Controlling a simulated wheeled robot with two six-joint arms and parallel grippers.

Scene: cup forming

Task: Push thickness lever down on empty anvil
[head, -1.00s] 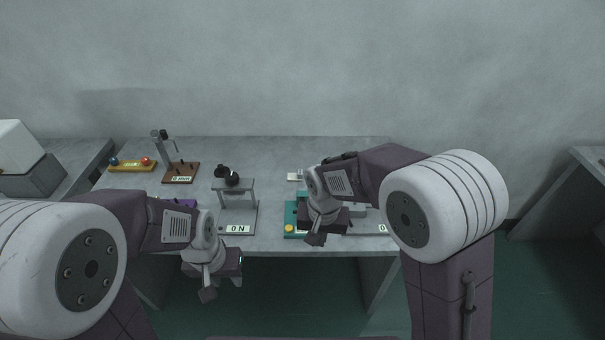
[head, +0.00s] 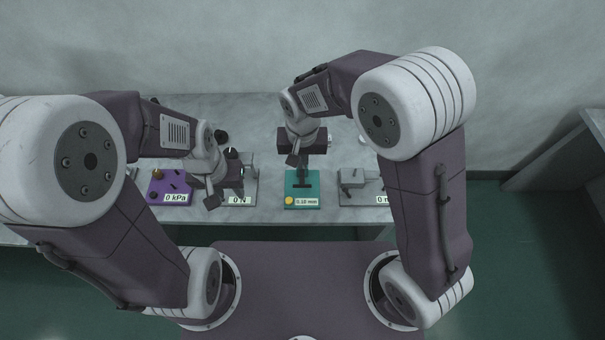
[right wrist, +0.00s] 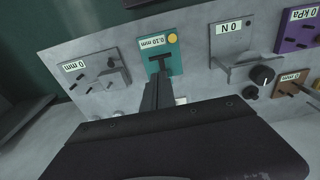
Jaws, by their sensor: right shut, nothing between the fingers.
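The thickness gauge (head: 316,188) is a teal base with a yellow round part and a label reading 0.10 mm. It also shows in the right wrist view (right wrist: 174,54). A dark T-shaped lever (right wrist: 160,62) stands over its base. No object shows under it, though my fingers partly hide that spot. My right gripper (right wrist: 156,84) is shut and empty, its fingertips at or just over the lever; contact is unclear. My left gripper (head: 235,185) is over the device labelled 0 N; whether it is open is unclear.
A grey device labelled 0 mm (right wrist: 93,72) stands beside the gauge. On the other side are the grey 0 N device (right wrist: 234,45) with a black knob and a purple 0 kPa device (right wrist: 297,32). The bench front edge is clear.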

